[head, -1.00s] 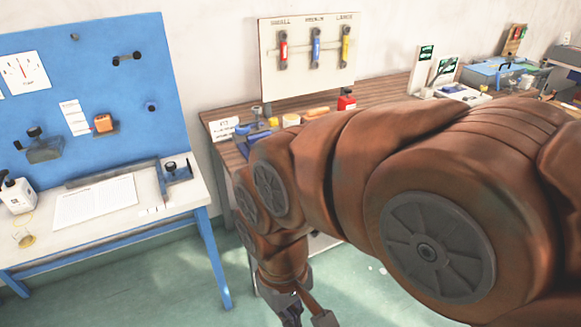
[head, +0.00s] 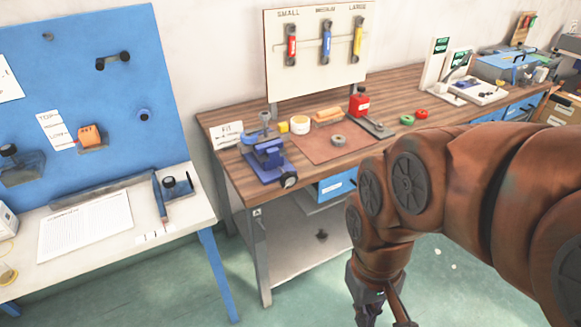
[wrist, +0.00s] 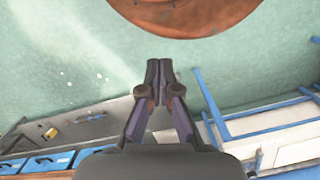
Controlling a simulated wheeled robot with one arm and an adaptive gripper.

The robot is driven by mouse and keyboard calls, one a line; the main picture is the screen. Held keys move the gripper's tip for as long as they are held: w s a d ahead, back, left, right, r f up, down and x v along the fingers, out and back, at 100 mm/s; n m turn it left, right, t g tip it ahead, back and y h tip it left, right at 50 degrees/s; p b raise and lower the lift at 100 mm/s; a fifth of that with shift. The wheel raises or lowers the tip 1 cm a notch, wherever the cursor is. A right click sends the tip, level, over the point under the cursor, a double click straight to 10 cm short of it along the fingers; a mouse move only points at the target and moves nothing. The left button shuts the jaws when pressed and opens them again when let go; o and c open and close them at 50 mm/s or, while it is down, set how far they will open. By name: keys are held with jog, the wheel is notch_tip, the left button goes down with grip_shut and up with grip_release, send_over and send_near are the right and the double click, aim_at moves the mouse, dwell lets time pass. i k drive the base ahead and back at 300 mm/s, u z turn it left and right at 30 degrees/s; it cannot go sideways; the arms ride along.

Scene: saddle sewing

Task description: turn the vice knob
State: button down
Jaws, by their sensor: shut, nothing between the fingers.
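The blue vice (head: 264,160) sits at the front left corner of the wooden workbench in the head view. Its dark round knob (head: 289,181) with a pale face sticks out at the front edge of the bench. My gripper (wrist: 160,66) is shut and empty in the wrist view, with green floor behind its fingertips. In the head view my gripper (head: 381,310) hangs low at the bottom, in front of the bench, right of and below the knob and apart from it. Its fingertips are partly cut off there.
The wooden bench (head: 226,159) carries a brown mat (head: 320,150), a red container (head: 359,103) and small parts. A blue drawer (head: 334,187) is below its top. A white table (head: 105,262) with a blue board stands left. Open floor (head: 290,300) lies before the bench.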

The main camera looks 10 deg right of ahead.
aim_at(288, 180)
jog(key=i, duration=0.2)
jog(key=z, duration=0.4)
jog(key=k, duration=0.75)
jog(key=u, duration=1.55)
